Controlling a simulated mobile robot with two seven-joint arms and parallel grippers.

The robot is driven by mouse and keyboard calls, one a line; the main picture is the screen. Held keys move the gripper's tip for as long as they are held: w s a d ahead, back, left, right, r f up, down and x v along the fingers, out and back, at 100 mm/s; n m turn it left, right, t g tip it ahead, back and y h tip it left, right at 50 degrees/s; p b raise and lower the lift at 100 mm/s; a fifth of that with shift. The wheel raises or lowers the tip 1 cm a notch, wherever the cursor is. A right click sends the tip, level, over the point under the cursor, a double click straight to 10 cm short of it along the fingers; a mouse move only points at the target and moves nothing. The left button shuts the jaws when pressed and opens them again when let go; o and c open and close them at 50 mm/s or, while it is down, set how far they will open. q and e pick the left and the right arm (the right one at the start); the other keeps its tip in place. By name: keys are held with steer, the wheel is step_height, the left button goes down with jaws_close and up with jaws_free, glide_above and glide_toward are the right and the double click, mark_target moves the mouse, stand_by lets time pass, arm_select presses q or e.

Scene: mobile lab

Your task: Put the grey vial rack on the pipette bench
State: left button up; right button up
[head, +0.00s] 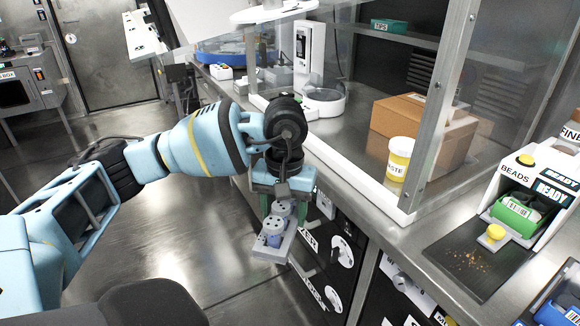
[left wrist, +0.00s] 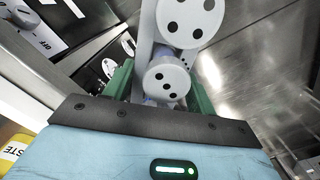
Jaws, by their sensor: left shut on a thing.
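My left gripper (head: 283,190) has green fingers and is shut on the grey vial rack (head: 270,248). It holds the rack in the air over the floor, beside the front of the steel bench. The rack carries grey round pieces with dark dots on top. In the left wrist view the rack (left wrist: 147,35) sits between the green fingers (left wrist: 160,88), with two dotted round tops showing. My right gripper is not in view. I cannot tell which surface is the pipette bench.
The steel bench (head: 447,222) carries a clear-walled enclosure with a cardboard box (head: 400,116) and a yellow-white waste tub (head: 399,160). A BEADS station (head: 520,178) stands at the right. Labelled drawers (head: 340,250) lie below the bench edge. Open floor (head: 165,245) is at the left.

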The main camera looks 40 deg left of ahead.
arm_select(q)
steer(key=s+d+m, duration=0.1)
steer(key=d+m, duration=0.2)
steer(key=d, duration=0.4)
steer(key=s+d+f+m, duration=0.1)
steer(key=s+d+m, duration=0.1)
steer(key=d, duration=0.5)
steer(key=shift+f+m, duration=0.15)
steer(key=shift+m, duration=0.35)
steer(key=shift+d, duration=0.15)
